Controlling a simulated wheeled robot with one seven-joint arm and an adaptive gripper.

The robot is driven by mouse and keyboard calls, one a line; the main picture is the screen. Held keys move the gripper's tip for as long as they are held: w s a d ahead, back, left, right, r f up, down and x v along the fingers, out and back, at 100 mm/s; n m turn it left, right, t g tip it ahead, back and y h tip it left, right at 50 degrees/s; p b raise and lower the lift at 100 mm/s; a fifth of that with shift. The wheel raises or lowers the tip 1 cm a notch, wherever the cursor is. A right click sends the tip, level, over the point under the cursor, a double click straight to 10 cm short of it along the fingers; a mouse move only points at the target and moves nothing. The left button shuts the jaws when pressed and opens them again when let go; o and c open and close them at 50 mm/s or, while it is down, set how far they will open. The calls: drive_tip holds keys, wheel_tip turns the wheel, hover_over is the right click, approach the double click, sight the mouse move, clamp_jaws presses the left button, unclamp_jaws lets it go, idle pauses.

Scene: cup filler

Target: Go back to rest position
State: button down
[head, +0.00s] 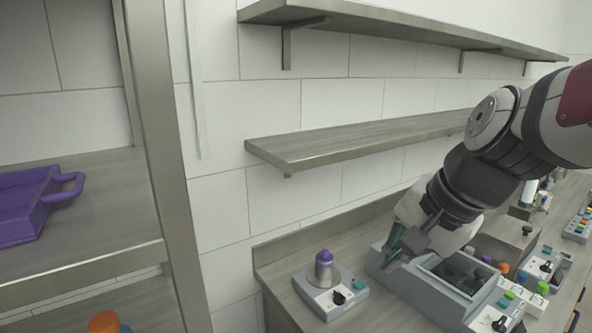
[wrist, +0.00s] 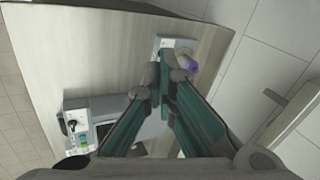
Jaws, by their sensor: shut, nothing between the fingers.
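My gripper (head: 393,251) is shut and empty. In the head view it hangs above the back left corner of a grey machine with a dark open bay (head: 455,272). In the wrist view its green fingers (wrist: 163,72) meet at the tips. A metal cup with a purple top (head: 324,268) stands upright on a small grey device (head: 331,297) with a black knob, to the left of my gripper and apart from it. In the wrist view the purple top (wrist: 191,67) shows just beyond the fingertips, partly hidden by them.
Two shelves, an upper (head: 400,28) and a lower (head: 350,140), hang on the tiled wall behind my arm. A purple tray (head: 28,205) sits on a rack at the left. Further devices with coloured buttons (head: 515,295) crowd the counter at the right.

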drive_tip(key=s+d+n+h, duration=0.3)
drive_tip(key=s+d+n, duration=0.2)
drive_tip(key=s+n, duration=0.4)
drive_tip(key=s, duration=0.3)
drive_tip(key=shift+s+t, duration=0.3)
drive_tip(key=shift+t, duration=0.1)
drive_tip(key=shift+r, duration=0.1)
idle(0.5)
